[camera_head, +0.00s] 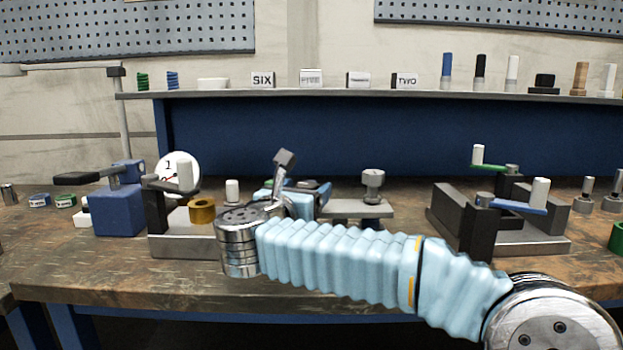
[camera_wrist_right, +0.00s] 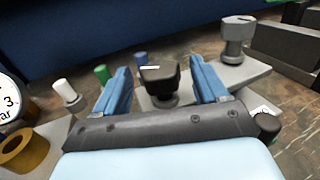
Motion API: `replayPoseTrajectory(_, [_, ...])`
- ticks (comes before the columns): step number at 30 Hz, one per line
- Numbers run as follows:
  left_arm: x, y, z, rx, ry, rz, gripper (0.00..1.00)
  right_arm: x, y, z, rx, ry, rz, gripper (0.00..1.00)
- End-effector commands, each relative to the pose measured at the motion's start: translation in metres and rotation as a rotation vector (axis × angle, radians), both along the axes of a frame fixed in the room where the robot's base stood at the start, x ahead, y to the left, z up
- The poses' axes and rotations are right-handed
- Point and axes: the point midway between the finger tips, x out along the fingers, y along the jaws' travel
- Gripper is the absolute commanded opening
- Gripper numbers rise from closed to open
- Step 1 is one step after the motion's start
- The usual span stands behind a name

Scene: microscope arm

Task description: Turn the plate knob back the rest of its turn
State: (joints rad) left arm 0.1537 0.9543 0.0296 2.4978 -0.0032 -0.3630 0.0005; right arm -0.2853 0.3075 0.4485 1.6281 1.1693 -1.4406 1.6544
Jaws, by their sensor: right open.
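The dark plate knob (camera_wrist_right: 162,84), with a white line on its top, stands on a short stem on a grey plate (camera_wrist_right: 225,76). In the right wrist view my right gripper (camera_wrist_right: 160,72) is open, with one blue finger on each side of the knob and visible gaps between. In the head view the right gripper (camera_head: 312,192) is partly hidden behind my own wrist, and the knob cannot be made out clearly there. The grey plate (camera_head: 345,209) shows to the right of the gripper. My left gripper is not in view.
A grey knob (camera_head: 373,183) stands on the plate's right part. A brass ring (camera_head: 202,210), white peg (camera_head: 232,191) and dial (camera_head: 177,172) are to the left. A crank fixture (camera_head: 500,225) stands to the right. Bare bench lies in between.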

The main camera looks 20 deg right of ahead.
Motion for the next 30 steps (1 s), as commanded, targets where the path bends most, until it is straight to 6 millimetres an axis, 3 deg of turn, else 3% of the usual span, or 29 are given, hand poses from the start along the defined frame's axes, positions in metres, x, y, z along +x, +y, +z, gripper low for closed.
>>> replayPoseTrajectory(6, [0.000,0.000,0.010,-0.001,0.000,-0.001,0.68,0.025,-0.018,0.001,0.001,-0.001,0.000,0.72])
replayPoseTrajectory(17, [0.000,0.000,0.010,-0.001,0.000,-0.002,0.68,0.031,-0.022,0.000,0.000,-0.001,0.001,0.72])
replayPoseTrajectory(27, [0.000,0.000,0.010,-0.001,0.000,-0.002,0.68,0.030,-0.022,0.000,0.000,-0.001,0.001,0.23])
replayPoseTrajectory(30, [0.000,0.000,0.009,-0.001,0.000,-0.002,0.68,0.030,-0.022,0.000,0.000,-0.001,0.003,0.21])
